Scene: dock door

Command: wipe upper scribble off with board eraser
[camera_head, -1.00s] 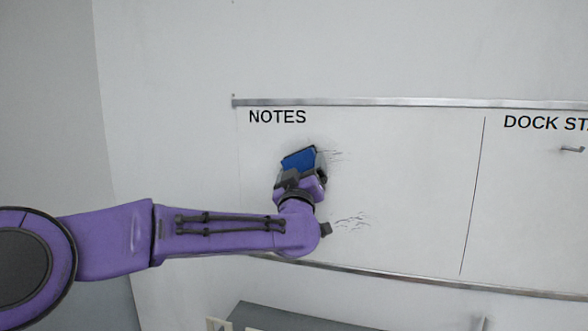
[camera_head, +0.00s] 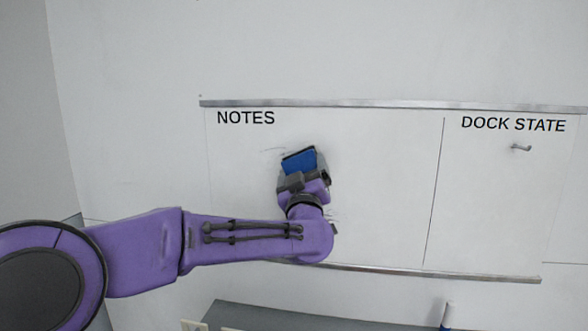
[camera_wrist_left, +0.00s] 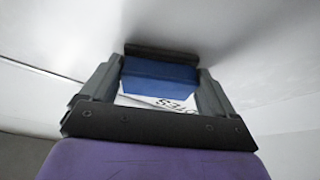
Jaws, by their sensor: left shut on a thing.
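The blue board eraser (camera_head: 299,160) is in my left gripper (camera_head: 303,174), against or very near the whiteboard (camera_head: 385,190) below "NOTES". In the left wrist view the blue eraser body (camera_wrist_left: 160,72) sits between both fingers of the gripper (camera_wrist_left: 158,88), with its dark pad toward the board. Faint marks of the upper scribble (camera_head: 275,149) show just left of the eraser. Any marks behind the eraser are hidden. The lower scribble (camera_head: 333,215) is mostly hidden behind my left wrist; a few strokes show. My right gripper is out of view.
Metal rails run along the board's top (camera_head: 380,104) and bottom (camera_head: 430,274). A small hook (camera_head: 521,148) sticks out under "DOCK STATE". A dark grey surface (camera_head: 290,318) and a blue-and-white upright object (camera_head: 447,316) are below. The board between eraser and dividing line is clear.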

